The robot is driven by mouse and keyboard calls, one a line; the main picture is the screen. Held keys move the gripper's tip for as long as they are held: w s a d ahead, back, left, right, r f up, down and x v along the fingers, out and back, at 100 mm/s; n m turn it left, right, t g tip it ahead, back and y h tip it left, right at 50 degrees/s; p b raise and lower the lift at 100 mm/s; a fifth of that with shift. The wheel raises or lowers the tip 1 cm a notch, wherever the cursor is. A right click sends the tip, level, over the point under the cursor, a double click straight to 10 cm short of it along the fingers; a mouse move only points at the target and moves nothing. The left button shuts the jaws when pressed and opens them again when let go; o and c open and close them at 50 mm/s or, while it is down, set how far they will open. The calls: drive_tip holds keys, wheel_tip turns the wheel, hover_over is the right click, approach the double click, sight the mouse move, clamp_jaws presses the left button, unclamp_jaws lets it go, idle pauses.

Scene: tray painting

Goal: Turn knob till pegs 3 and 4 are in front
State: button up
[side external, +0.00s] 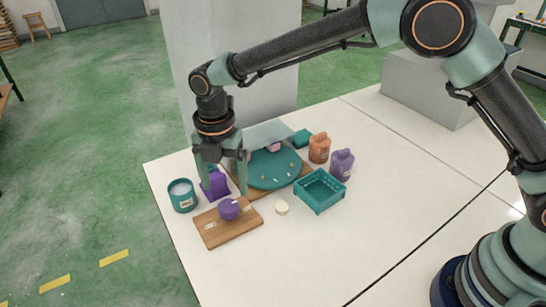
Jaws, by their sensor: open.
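A purple round knob (229,210) sits on a small wooden board (222,232) near the table's left edge. A pale mark lies on the board beside it. A teal round turntable (264,179) lies behind and to the right on another wooden board. Several small pale pegs stand on it, and their numbers are too small to read. My gripper (224,186) points down with its fingers apart, above and slightly behind the knob. It looks empty, and no contact with the knob is visible. My gripper and arm hide part of the turntable's left side.
A teal cup (183,196) and a purple object (214,187) stand left of the turntable. A teal basket (319,191), orange bottle (319,148) and purple bottle (342,164) stand right. A small cream disc (281,208) lies right of the knob. The front table is clear.

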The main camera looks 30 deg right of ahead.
sight(228, 205)
wheel_tip(228, 205, down, 6)
drive_tip(key=shift+f, duration=0.1)
idle(0.4)
clamp_jaws()
